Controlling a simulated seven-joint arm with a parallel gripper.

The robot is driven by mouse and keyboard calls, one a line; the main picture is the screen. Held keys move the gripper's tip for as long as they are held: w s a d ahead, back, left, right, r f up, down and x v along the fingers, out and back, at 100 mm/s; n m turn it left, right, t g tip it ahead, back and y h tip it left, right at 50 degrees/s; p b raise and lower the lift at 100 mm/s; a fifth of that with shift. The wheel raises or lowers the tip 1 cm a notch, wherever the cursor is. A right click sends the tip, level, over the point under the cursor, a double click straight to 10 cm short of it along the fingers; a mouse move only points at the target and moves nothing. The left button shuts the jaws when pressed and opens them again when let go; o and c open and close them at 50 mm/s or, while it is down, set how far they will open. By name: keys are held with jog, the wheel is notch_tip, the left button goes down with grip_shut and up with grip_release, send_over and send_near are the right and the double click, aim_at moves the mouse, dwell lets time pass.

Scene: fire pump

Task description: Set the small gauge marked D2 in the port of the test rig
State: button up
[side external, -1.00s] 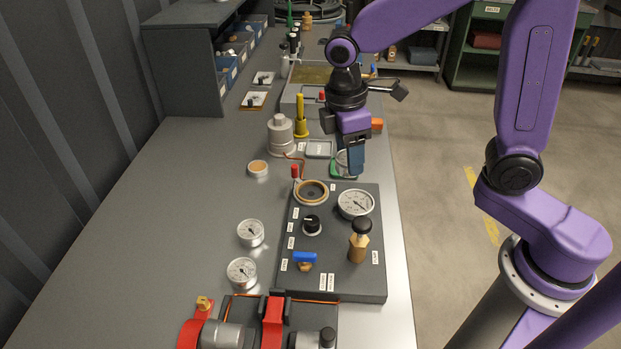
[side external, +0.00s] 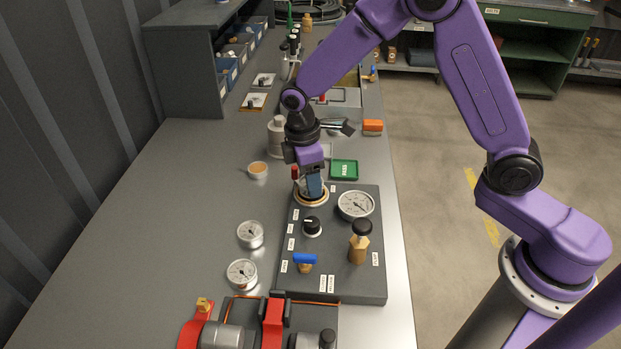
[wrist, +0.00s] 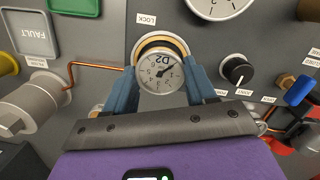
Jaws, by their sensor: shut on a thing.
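The small gauge marked D2 (wrist: 160,73) is between the two blue fingers of my gripper (wrist: 162,85), its dial facing the wrist camera. My gripper is shut on it. In the side view, my gripper (side external: 313,190) is over the round port (side external: 299,204) of the test rig (side external: 340,284). In the wrist view, the port's brass-coloured ring (wrist: 166,41) shows behind the gauge, mostly along its upper edge. The gauge overlaps the ring. I cannot tell whether it is in the port or just above it.
A big gauge (side external: 355,204), a black knob (side external: 311,226), a brass valve (side external: 360,247) and a blue lever (side external: 305,259) are on the rig. Two loose gauges (side external: 250,234) (side external: 241,273) lie left of the rig. The table further left is clear.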

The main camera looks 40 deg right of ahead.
aim_at(304, 185)
jog(key=shift+f, duration=0.35)
jog(key=shift+f, duration=0.2)
jog(key=o, duration=1.1)
jog(key=shift+r, duration=0.1)
jog(key=r, duration=0.8)
jog(key=a+r, duration=0.1)
jog(key=r, duration=0.3)
jog(key=shift+w+a+r, duration=0.1)
jog(key=shift+w, duration=0.2)
jog(key=shift+s, duration=0.1)
jog(key=shift+t+y, duration=0.4)
jog(key=shift+y, duration=0.4)
jog(key=s+d, duration=0.3)
jog(key=s, duration=0.6)
jog(key=s+d, duration=0.4)
jog(key=s, duration=0.6)
jog(key=s+d, duration=0.3)
jog(key=s, duration=0.7)
jog(key=shift+d+f, duration=0.3)
jog(key=shift+f, duration=0.1)
